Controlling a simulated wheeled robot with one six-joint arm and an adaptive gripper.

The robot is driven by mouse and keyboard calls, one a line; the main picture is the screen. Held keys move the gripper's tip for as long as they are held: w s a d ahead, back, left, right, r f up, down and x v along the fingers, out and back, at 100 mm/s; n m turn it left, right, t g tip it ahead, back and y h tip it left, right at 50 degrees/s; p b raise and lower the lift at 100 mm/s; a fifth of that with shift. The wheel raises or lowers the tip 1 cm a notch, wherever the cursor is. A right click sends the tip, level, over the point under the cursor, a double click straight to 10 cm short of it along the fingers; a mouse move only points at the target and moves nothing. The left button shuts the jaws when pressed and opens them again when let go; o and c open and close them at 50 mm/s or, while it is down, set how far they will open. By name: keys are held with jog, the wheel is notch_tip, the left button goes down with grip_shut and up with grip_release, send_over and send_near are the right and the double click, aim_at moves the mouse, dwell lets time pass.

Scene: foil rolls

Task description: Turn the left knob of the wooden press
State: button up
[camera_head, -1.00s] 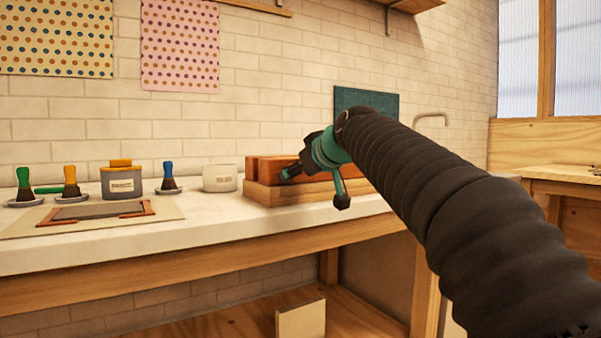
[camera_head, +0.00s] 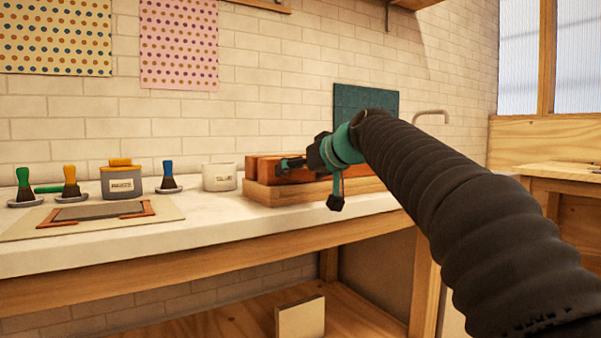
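The wooden press is a reddish-brown block (camera_head: 264,172) on a paler wooden base (camera_head: 277,194), standing on the white counter right of centre. My gripper (camera_head: 287,163) is at the end of the black-sleeved arm, in front of the press's upper part. Its fingers point left and overlap the reddish block in the picture. I cannot tell whether they touch it. The fingers are small and dark, so their opening is unclear.
A white jar (camera_head: 219,177) stands close left of the press. Further left are a grey tub (camera_head: 122,184), several brushes on small dishes and a framed board (camera_head: 98,211). A tiled wall is behind. The counter front between board and press is clear.

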jog(key=v, duration=1.2)
jog(key=shift+a+r, duration=0.1)
jog(key=s+d+f+m+g+h+p, duration=0.1)
jog(key=s+d+f+m+g+h, duration=0.15)
jog(key=f, duration=0.75)
jog(key=s+d+f+m+g+h, duration=0.1)
jog(key=s+d+f+m+h, duration=0.2)
jog(key=f, duration=0.7)
jog(key=s+d+f+h+p, duration=0.1)
jog(key=s+d+f, duration=0.1)
jog(key=s+f, duration=0.3)
jog(key=s+d+f+g+h+p, duration=0.1)
jog(key=s+f, duration=0.3)
jog(key=s, duration=0.6)
jog(key=s+d+f+h+p, duration=0.1)
jog(key=s+d+f+p, duration=0.2)
jog(key=s+f, duration=0.2)
jog(key=shift+s+d+f+g, duration=0.3)
jog(key=shift+s+d+g, duration=0.1)
jog(key=shift+s, duration=1.25)
